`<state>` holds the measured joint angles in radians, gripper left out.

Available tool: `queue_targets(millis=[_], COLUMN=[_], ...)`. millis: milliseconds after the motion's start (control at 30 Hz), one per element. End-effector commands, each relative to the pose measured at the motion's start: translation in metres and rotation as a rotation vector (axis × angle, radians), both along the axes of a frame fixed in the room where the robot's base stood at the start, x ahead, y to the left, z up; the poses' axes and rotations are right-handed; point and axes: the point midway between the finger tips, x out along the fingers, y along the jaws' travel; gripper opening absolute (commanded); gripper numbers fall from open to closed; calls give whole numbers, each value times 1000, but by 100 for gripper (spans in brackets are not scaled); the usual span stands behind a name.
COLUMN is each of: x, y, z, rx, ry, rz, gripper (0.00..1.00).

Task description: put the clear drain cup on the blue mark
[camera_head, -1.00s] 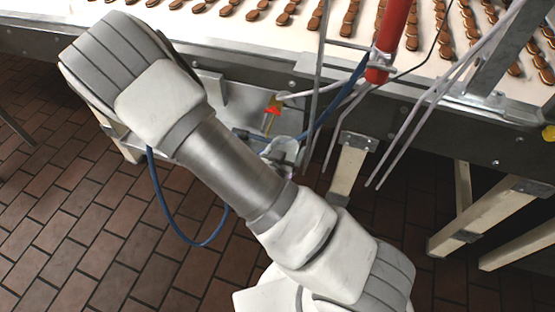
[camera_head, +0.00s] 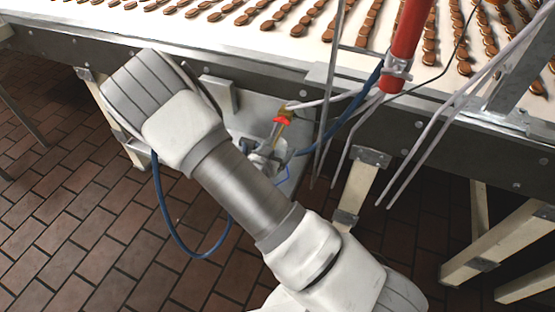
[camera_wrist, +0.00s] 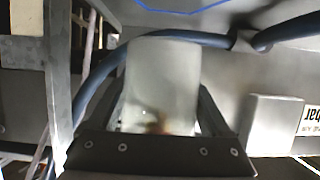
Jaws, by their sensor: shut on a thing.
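The clear drain cup (camera_wrist: 162,80) is a frosted, see-through cylinder in the middle of the wrist view, with a small brownish patch showing near its lower end. My gripper (camera_wrist: 164,106) is shut on it, with one dark finger on each side. In the head view my arm hides most of the gripper and cup. Blue lines of the mark (camera_head: 284,173) show on the grey panel just right of my gripper in the head view. Part of the mark (camera_wrist: 190,8) also shows at the top edge of the wrist view, beyond the cup.
A red-handled valve (camera_head: 282,119) sits just above my gripper. Blue hoses, thin metal rods and a red pipe (camera_head: 409,35) stand close on the right. A blue hose (camera_wrist: 275,35) crosses behind the cup. The conveyor (camera_head: 230,32) with cookies runs above.

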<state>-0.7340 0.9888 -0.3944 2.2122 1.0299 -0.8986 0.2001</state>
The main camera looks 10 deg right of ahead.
Motion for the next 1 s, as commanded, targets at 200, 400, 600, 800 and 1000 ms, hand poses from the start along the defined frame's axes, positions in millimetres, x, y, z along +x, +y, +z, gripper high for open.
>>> queue_targets(millis=[200,400,600,800,1000], x=[7,6,7,7,6], y=[1,1,1,1,1], z=[-13,-42,-44,-48,-47], rx=[-2,-1,0,0,1], ry=[1,2,-1,-1,-1], rz=[0,0,0,0,0], gripper=[26,26,26,26,100])
